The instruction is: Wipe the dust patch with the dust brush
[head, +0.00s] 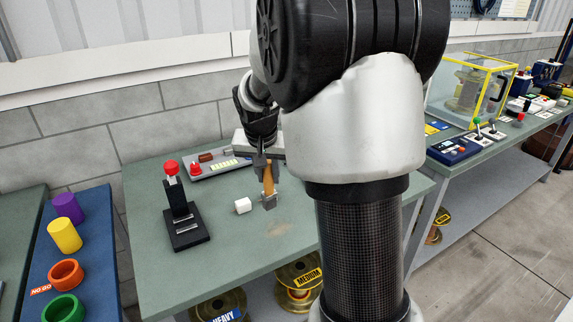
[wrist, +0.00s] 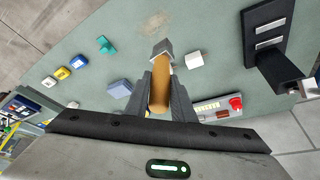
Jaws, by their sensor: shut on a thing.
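My gripper (head: 266,168) is shut on the wooden handle of the dust brush (head: 268,183), which hangs head-down above or on the green table; I cannot tell if it touches. In the wrist view the brush (wrist: 160,93) sits between the fingers (wrist: 163,82), with its grey head pointing away from them. The dust patch (head: 277,228) is a faint tan smudge on the table, nearer the front edge than the brush head. It also shows in the wrist view (wrist: 155,24), beyond the brush head and apart from it.
A white cube (head: 243,205) stands just left of the brush. A black stand with a red knob (head: 187,222) is further left, and a grey panel with a red button (head: 218,164) is behind. My arm hides the table's right part. The table front is clear around the patch.

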